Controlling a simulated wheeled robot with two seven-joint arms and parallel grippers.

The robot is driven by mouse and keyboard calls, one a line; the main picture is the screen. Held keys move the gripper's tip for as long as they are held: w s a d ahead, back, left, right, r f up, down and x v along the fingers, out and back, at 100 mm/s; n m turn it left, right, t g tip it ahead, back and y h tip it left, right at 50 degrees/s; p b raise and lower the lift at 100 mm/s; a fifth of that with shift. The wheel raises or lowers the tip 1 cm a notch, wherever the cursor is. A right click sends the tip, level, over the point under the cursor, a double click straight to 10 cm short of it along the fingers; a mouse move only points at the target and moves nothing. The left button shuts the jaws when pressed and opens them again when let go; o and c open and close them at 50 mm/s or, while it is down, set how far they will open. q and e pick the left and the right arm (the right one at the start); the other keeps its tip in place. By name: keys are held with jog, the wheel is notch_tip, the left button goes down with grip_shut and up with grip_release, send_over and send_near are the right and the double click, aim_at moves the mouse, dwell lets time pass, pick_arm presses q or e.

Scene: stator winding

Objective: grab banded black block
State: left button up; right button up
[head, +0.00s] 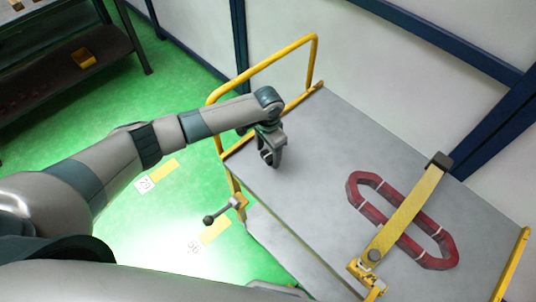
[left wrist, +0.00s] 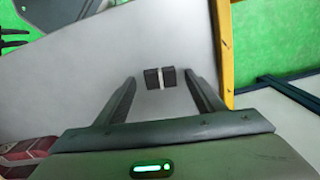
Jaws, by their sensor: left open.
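The banded black block (left wrist: 152,79) is a small dark block with a white band around its middle. It lies on the grey cart top, seen in the left wrist view just beyond and between the fingertips. My left gripper (left wrist: 160,80) is open, with one finger to each side of the block's line, and nothing is held. In the head view my left gripper (head: 270,156) points down over the left part of the cart top; the block cannot be made out there, seemingly hidden by the gripper. My right gripper is not in view.
The cart top (head: 310,150) has a yellow rail (head: 262,66) at its left end. A red stator coil (head: 368,206) lies under a yellow clamp bar (head: 410,212) on the right. The middle of the top is clear. A dark shelf (head: 70,60) stands far left.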

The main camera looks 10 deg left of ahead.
pick_arm(q)
jog(key=shift+f, duration=0.25)
jog(key=c, duration=1.1)
jog(key=shift+r, duration=0.1)
